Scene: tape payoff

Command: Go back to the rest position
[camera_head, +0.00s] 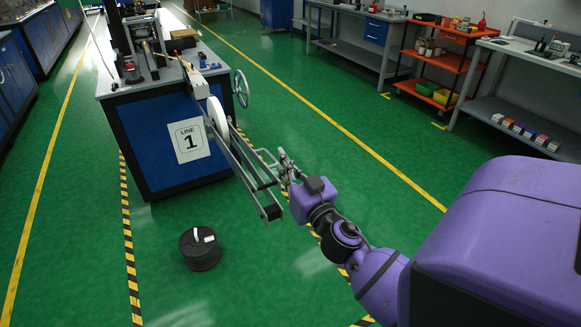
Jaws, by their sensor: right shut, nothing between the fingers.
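My right arm, purple and black, reaches in from the lower right. My right gripper (286,164) is shut and empty, beside the grey metal payoff frame (238,162) that juts out from the machine. A white reel (217,118) sits on this frame near the machine. I cannot tell whether the gripper touches the frame. My left gripper is not in view.
The blue machine cabinet (160,122) bears a "LINE 1" sign (189,140). A black spool (200,249) stands on the green floor in front. An orange shelf cart (436,62) and workbenches line the right wall. Green floor between the machine and the cart is clear.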

